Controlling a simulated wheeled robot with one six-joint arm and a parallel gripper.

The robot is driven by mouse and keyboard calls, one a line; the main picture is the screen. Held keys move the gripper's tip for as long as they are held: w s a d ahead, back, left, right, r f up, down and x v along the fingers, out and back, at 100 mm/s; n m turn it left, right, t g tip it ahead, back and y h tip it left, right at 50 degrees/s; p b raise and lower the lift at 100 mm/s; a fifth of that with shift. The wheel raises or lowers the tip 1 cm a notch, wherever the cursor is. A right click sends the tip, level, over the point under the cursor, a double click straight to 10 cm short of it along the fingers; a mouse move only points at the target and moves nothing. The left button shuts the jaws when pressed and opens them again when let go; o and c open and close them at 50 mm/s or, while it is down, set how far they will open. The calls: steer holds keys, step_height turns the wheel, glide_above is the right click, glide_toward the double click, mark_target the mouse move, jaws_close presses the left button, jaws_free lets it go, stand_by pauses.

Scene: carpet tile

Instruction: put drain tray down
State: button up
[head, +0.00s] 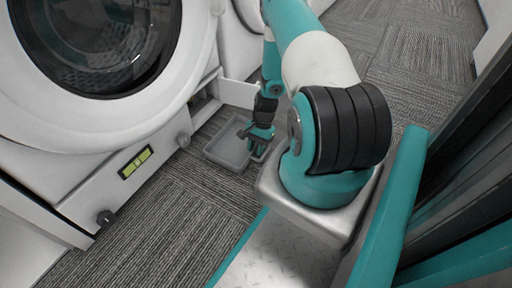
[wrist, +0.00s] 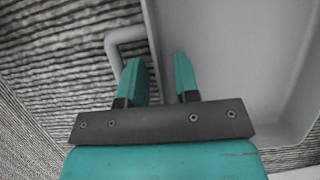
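The grey drain tray (head: 226,158) appears to lie flat on the carpet in front of the washing machine in the head view. My gripper (head: 255,148) is low at the tray's right side. In the wrist view, my gripper (wrist: 159,68) has its two teal fingers apart, with the near wall of the tray (wrist: 154,45) running between them. The left finger is by the tray's grey loop handle (wrist: 113,45), outside the wall; the right finger is over the inside. A gap shows between the fingers and the wall. The tray looks empty.
The white washing machine (head: 190,62) stands at the left, with an open flap (head: 240,93) low on its front beside the tray. Round knobs (head: 183,140) stick out along its base. Carpet (head: 195,190) is clear in front of the tray.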

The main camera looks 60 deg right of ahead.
steer(key=p+v, duration=0.8)
steer(key=v, duration=0.4)
steer(key=shift+r, duration=0.25)
step_height(320, 180, up, 8)
steer(key=n, duration=0.3)
glide_above(245, 145)
steer(key=w+a+r+n+h, duration=0.1)
steer(key=w+a+r+n, duration=0.15)
steer(key=a+r, duration=0.5)
steer(key=w+a+r+n, duration=0.2)
steer(key=a+r+n, duration=0.2)
steer(key=a+r, duration=0.3)
steer(key=s+a+r+n, duration=0.3)
steer(key=a+r+n, duration=0.1)
steer(key=a+r, duration=0.3)
steer(key=s+a+r+n, duration=0.3)
steer(key=a+r+n, duration=0.1)
steer(key=a+r, duration=0.25)
steer(key=s+a+r+n, duration=0.3)
steer(key=s+a, duration=0.1)
steer(key=s, duration=0.3)
steer(key=s+a+r+n, duration=0.3)
steer(key=s+a+n, duration=0.1)
steer(key=s, duration=0.3)
steer(key=shift+y, duration=0.3)
steer(key=shift+s, duration=0.1)
